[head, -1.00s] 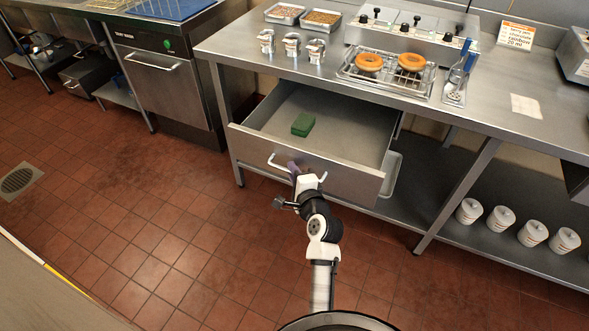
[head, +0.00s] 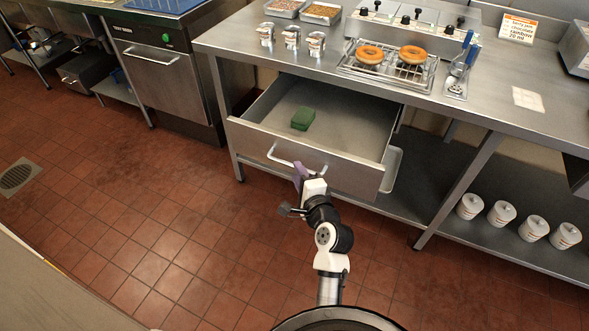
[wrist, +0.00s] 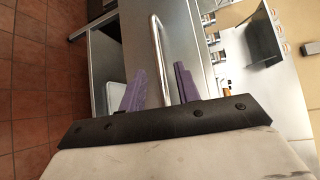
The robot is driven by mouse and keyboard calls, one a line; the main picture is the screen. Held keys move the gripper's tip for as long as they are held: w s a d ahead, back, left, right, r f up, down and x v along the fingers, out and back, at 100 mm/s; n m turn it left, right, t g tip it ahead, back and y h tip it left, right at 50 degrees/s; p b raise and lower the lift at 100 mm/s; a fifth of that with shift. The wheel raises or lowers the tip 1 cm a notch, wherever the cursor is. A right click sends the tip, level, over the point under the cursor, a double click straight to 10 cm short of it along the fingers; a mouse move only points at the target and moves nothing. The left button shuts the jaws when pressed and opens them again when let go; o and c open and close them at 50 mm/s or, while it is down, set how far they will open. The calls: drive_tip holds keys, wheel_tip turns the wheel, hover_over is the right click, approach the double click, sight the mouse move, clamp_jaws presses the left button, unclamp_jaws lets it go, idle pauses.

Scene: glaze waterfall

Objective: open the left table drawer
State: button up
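The left table drawer (head: 345,125) is pulled well out from under the steel counter, its inside showing. A green block (head: 303,118) lies in it. The drawer's bar handle (head: 284,162) is on its front; in the wrist view the handle (wrist: 156,45) runs up between my finger tips. My gripper (head: 299,172) is at the right half of the handle, in front of the drawer face. In the wrist view the two purple fingers of my gripper (wrist: 160,80) stand apart, with gaps to the bar on both sides.
The counter (head: 225,43) holds metal cups, a rack with two doughnuts (head: 412,55) and utensils. White cups (head: 501,214) stand on the lower shelf at right. A steel-fronted appliance (head: 165,75) stands left of the counter. The tiled floor (head: 130,220) left of my arm is clear.

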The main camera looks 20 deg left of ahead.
drive_tip(key=shift+v, duration=1.6)
